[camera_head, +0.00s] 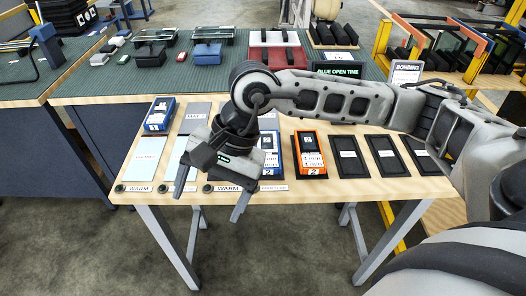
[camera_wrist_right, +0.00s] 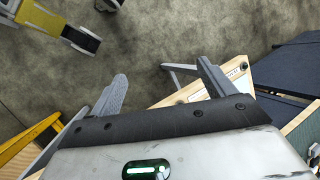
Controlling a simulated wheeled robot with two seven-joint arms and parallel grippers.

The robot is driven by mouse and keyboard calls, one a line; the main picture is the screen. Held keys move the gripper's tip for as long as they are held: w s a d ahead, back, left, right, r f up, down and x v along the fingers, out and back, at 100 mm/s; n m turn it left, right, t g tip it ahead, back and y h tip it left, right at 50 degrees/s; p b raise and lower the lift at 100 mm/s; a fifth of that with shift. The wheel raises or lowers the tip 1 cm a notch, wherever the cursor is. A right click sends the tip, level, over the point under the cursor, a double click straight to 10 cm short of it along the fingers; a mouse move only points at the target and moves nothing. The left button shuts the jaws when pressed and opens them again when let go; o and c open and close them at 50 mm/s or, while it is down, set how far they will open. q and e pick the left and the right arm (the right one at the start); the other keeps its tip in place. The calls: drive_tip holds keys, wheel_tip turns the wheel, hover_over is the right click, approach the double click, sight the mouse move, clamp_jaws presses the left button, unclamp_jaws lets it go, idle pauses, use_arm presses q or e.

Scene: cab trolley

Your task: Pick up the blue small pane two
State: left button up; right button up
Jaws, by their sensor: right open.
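A blue framed piece (camera_head: 268,142) with a white label marked 2 is on the wooden bench behind my right gripper, which partly hides it. Another blue piece (camera_head: 159,115) with a white label lies at the bench's back left. I cannot tell for certain which one is the blue small pane two. My right gripper (camera_head: 212,198) is open and empty, pointing down over the bench's front edge, in front of the blue pieces. In the wrist view its fingers (camera_wrist_right: 163,88) are spread with only floor and the bench corner beyond. My left gripper is out of view.
An orange piece (camera_head: 309,152) marked 2 stands right of the blue one. Dark flat plates (camera_head: 347,153) lie further right, and pale blue sheets (camera_head: 145,160) lie left. A sign reading GLUE OPEN TIME (camera_head: 338,70) stands behind. The floor before the bench is clear.

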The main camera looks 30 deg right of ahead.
drive_tip(key=w+d+r+n+t+h, duration=0.1)
drive_tip(key=w+d+t+h, duration=0.2)
drive_tip(key=d, duration=0.4)
drive_tip(key=n+t+h, duration=0.1)
drive_tip(key=h, duration=0.4)
approach(267, 148)
drive_tip(key=x, duration=0.3)
drive_tip(key=shift+s, duration=0.1)
drive_tip(key=shift+p+x, duration=0.65)
drive_tip(key=shift+x, duration=2.3)
drive_tip(key=shift+r, duration=0.1)
drive_tip(key=c, duration=1.2)
